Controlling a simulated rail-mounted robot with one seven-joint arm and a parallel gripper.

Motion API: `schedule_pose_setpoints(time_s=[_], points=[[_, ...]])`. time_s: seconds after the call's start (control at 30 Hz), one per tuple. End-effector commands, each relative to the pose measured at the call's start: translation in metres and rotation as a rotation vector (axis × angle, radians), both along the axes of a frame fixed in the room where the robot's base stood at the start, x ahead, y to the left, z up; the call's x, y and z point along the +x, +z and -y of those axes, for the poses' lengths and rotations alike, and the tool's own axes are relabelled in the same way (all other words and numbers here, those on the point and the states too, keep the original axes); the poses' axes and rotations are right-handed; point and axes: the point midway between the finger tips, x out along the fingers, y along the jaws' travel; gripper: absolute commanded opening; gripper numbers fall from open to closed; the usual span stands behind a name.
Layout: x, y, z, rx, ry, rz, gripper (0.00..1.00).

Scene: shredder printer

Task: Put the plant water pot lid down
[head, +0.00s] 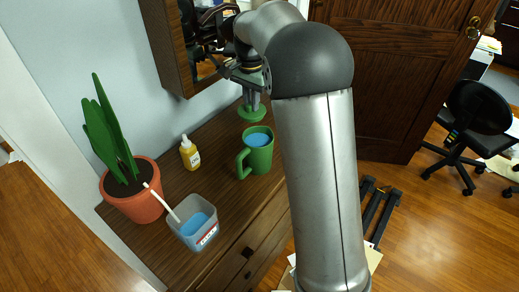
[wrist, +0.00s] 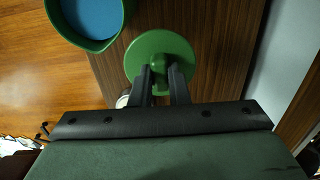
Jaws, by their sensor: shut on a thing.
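The green lid (head: 251,113) is a round disc with a knob on top. My gripper (head: 253,100) is shut on the lid's knob. In the wrist view the lid (wrist: 158,52) sits between the fingertips of my gripper (wrist: 161,78), over the brown wooden top. I cannot tell whether the lid touches the wood or hangs just above it. The green water pot (head: 258,158) stands upright and open in front of the lid, with blue water inside and its handle to the left. Its rim also shows at the upper left of the wrist view (wrist: 98,45).
On the wooden cabinet top (head: 222,181) stand a potted plant (head: 133,205), a yellow bottle (head: 190,155) and a clear container (head: 199,231) with blue liquid and a white stick. Free wood lies between the bottle and the pot. A wall cabinet (head: 168,48) hangs above.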

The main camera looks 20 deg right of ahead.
Motion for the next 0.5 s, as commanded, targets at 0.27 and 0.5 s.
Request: schedule_pose_setpoints(time_s=[0.27,0.5], points=[[0.014,-0.039,-0.01,0.004,0.009,-0.004,0.0],[0.014,-0.066,-0.009,0.005,0.009,-0.002,0.0]])
